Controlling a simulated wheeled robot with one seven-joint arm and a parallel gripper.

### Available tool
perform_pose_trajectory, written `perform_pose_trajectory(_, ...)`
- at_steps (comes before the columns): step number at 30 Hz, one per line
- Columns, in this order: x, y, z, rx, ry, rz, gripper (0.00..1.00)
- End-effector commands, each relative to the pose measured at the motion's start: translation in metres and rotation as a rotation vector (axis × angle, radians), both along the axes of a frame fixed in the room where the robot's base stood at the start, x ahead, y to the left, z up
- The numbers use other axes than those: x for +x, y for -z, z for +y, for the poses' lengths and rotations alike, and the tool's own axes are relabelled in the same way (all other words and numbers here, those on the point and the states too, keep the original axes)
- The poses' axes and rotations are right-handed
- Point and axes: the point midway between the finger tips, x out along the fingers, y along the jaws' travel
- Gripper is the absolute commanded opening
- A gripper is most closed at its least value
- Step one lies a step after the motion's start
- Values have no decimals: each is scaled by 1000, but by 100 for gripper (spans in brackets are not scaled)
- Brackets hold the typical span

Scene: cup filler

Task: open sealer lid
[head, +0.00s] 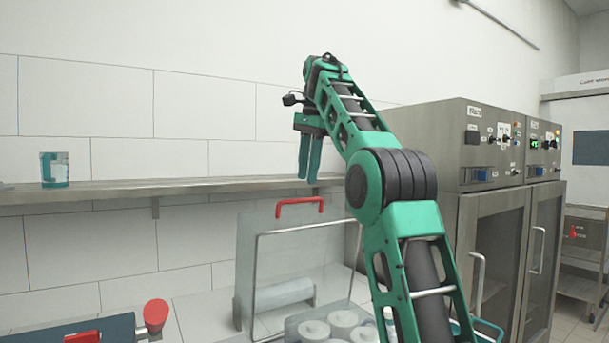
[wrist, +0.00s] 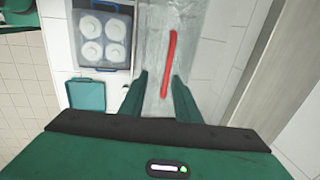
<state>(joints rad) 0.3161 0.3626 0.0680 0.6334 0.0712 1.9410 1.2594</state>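The sealer lid looks like a clear panel (head: 262,230) with a red bar handle (head: 300,203) on its upper edge. It appears roughly upright in the head view. In the wrist view the red handle (wrist: 168,62) lies beyond my fingers, across a clear surface. My gripper (head: 308,179) points down, above the red handle and apart from it.
Several white round items sit in a blue-handled tray (wrist: 124,60) beside the sealer. A steel cabinet (head: 490,220) stands at right. A red knob (head: 156,313) shows at lower left.

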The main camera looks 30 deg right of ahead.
Motion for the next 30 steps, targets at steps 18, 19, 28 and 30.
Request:
perform_pose_trajectory(18, 16, -28, -21, -563, -1105, -297, 0)
perform_pose_trajectory(19, 16, -28, -17, -588, -1165, -312, 0)
perform_pose_trajectory(28, 13, -29, 11, -696, -1432, -393, 0)
perform_pose_trajectory(30, 15, -27, 12, -695, -1432, -394, 0)
